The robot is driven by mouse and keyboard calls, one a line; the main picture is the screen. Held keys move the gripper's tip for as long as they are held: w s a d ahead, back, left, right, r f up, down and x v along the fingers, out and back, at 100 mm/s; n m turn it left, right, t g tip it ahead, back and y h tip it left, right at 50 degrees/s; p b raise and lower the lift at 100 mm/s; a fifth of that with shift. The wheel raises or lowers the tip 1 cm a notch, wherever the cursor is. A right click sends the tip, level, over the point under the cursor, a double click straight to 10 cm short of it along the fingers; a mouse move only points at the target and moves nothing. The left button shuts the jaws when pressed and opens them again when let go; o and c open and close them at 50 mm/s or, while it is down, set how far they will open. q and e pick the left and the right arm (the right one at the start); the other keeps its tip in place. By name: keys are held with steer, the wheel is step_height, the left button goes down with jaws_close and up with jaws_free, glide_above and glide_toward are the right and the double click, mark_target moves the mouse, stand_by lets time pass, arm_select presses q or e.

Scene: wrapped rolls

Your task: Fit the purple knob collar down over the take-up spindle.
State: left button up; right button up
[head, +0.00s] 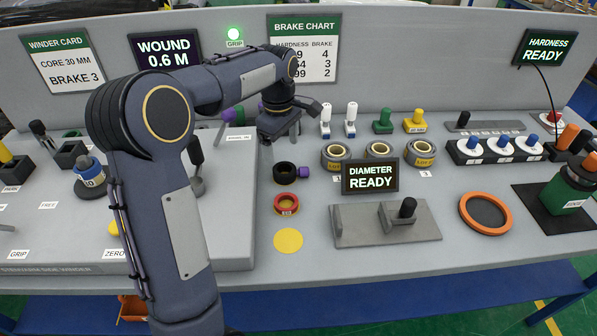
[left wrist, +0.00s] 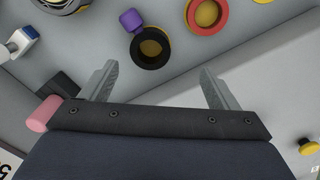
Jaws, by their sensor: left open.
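The purple knob collar (head: 284,173) is a black ring with a purple knob on its right side, lying flat on the grey bench top. In the left wrist view the collar (left wrist: 151,47) lies just beyond the fingertips, its purple knob at the upper left. My left gripper (head: 280,137) is open and empty, behind and above the collar in the head view. Its two spread fingers (left wrist: 158,78) also show in the left wrist view, apart from the collar. I cannot pick out the take-up spindle for certain; my left arm covers much of the winder. My right gripper is not in view.
The diameter display (head: 370,177) stands to the right, before several wrapped rolls (head: 336,156). A dark upright handle (head: 196,152) stands left of the collar, beside my arm.

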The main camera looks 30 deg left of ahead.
mark_target(285, 165)
arm_select(q)
steer(key=shift+n, duration=0.3)
steer(key=f, duration=0.3)
steer(key=w+f, duration=0.1)
steer(key=f, duration=0.4)
steer(key=shift+w+a+f, duration=0.2)
steer(key=shift+w+f, duration=0.15)
steer(key=shift+c, duration=0.4)
steer(key=c, duration=1.1)
steer(key=shift+r, duration=0.15)
